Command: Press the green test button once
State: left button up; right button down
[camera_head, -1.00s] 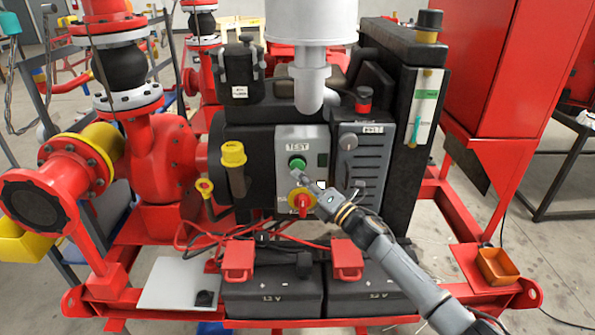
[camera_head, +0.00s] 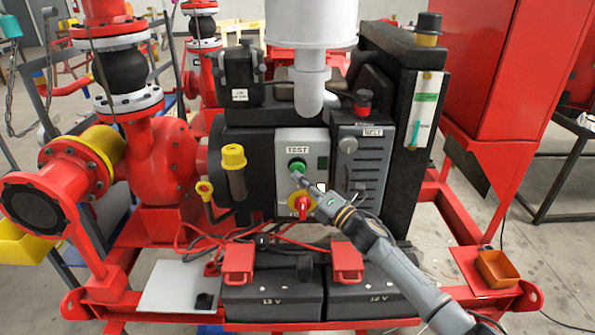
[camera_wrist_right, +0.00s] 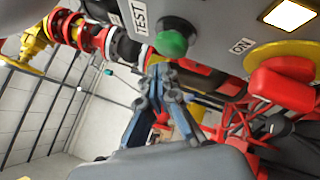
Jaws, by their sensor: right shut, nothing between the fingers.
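The green test button (camera_head: 297,165) sits on a grey panel (camera_head: 287,139) under the label TEST. It also shows in the right wrist view as a round green knob (camera_wrist_right: 172,43). My right gripper (camera_head: 296,177) is shut and empty, its tips just below the button in the head view. In the right wrist view the gripper's fingers (camera_wrist_right: 163,72) point up toward the button, with the tips close under it. I cannot tell whether they touch it. My left gripper is not in view.
A red rotary switch (camera_head: 303,206) on a yellow plate sits just below the button, close to my right gripper. A yellow-capped tube (camera_head: 233,156) stands left of the panel. Black batteries (camera_head: 272,297) with red clamps lie below.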

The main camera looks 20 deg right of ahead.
dwell(0.3)
jog(key=shift+w+d+b, duration=0.1)
jog(key=shift+w+b, duration=0.3)
jog(key=shift+w, duration=0.05)
jog(key=shift+w+d+b, duration=0.2)
jog(key=shift+w+b, duration=0.35)
dwell(0.7)
jog(key=shift+s+r, duration=0.1)
jog(key=shift+s, duration=0.05)
jog(key=shift+s+a+p, duration=0.25)
jog(key=shift+s+p, duration=0.25)
jog(key=shift+s, duration=0.35)
jog(key=s, duration=0.1)
jog(key=s+a+p, duration=0.1)
jog(key=s, duration=0.1)
jog(key=s+p, duration=0.1)
jog(key=shift+s+a, duration=0.25)
jog(key=shift+s, duration=0.15)
